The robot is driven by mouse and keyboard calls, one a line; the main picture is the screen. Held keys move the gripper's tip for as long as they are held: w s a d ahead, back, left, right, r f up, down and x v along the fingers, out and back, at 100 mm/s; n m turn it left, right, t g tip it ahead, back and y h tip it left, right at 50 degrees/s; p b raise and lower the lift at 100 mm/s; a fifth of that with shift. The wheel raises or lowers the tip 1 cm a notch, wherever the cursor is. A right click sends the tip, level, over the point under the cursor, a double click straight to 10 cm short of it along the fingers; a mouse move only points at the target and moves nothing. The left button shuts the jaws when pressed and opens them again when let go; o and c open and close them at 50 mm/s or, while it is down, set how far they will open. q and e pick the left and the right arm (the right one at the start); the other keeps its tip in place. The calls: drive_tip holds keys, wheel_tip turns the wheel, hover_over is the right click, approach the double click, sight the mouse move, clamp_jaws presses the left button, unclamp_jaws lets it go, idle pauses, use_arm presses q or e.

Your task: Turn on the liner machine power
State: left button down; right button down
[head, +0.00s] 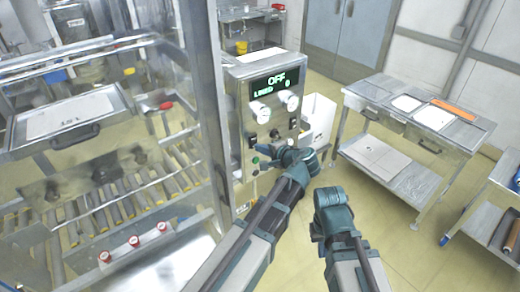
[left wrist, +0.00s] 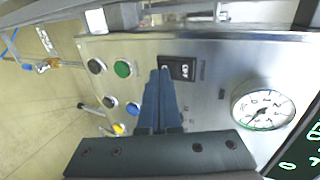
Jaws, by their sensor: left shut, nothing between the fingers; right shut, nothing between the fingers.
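The liner machine's control panel (head: 243,125) stands in the middle of the head view. Its display (head: 276,82) reads "OFF" and "LINED 0". My left gripper (head: 266,152) is at the lower part of the panel. In the left wrist view, its shut, empty fingers (left wrist: 162,72) point at the panel, their tips just beside a black rocker switch (left wrist: 181,68). I cannot tell whether they touch it. Green (left wrist: 123,68), dark (left wrist: 97,66) and blue (left wrist: 133,109) buttons lie left of the fingers. My right gripper (head: 326,194) is shut and empty, away from the panel.
A round gauge (left wrist: 263,109) sits right of the switch. A glass-walled roller conveyor (head: 110,205) fills the left of the head view. A metal table (head: 395,125) with sheets stands at the right, and a white bin (head: 318,118) stands behind the panel. Open floor lies between.

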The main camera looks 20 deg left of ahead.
use_arm(q)
drive_tip(key=shift+w+a+f, duration=0.1)
drive_tip(key=shift+a, duration=0.05)
use_arm(e)
drive_tip(key=shift+r, duration=0.1)
use_arm(q)
drive_tip(key=shift+r+p, duration=0.85)
drive_tip(key=shift+r, duration=0.05)
use_arm(e)
drive_tip(key=shift+r, duration=0.65)
use_arm(q)
drive_tip(key=shift+f, duration=0.1)
